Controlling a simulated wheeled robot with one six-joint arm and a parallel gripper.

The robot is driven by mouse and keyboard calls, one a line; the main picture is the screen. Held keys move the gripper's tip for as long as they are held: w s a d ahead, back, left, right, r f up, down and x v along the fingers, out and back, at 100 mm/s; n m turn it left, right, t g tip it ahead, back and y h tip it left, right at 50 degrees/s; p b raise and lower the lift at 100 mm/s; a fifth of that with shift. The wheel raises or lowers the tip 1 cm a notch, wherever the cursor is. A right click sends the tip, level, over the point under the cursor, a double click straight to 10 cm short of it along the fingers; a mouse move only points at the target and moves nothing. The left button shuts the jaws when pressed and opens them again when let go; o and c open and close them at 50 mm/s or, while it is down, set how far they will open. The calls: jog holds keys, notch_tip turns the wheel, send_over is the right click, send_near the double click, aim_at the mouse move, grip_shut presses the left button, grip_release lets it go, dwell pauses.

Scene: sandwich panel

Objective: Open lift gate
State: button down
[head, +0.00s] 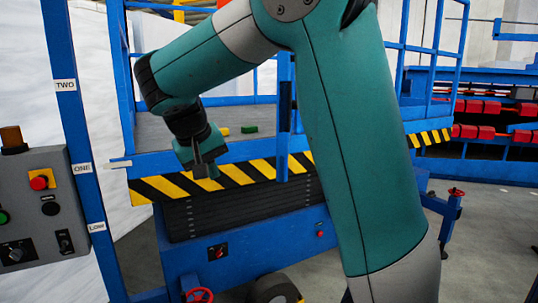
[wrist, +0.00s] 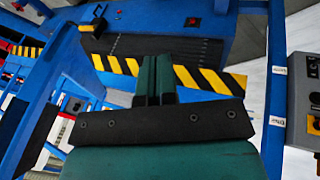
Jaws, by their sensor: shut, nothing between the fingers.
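The lift has a blue platform edge with a black-and-yellow striped strip (head: 255,170) above a dark bellows (head: 245,212). Blue rails stand around the deck, and a blue upright (head: 284,115) with a dark section rises at its front. I cannot tell which rails form the gate. My gripper (head: 203,172) points down in front of the strip, left of that upright, with its fingers shut and empty. In the wrist view the shut fingers (wrist: 154,78) lie over the strip (wrist: 205,80). My arm hides the right part of the lift front.
A grey control box (head: 45,215) with a red button stands at the left beside a blue post (head: 70,120) labelled TWO, ONE and LOW. Small yellow (head: 225,131) and green (head: 250,129) pieces lie on the deck. Shelves with red bins (head: 475,131) stand at right.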

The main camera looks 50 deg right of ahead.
jog(key=d+r+m+g+h+p, duration=0.2)
jog(key=d+r+m+g, duration=0.1)
jog(key=d+r+m, duration=0.25)
jog(key=s+d+f+m, duration=0.2)
jog(key=s+d+f, duration=0.3)
jog(key=d+f, duration=0.3)
jog(key=shift+d, duration=0.6)
jog(key=shift+s, duration=0.1)
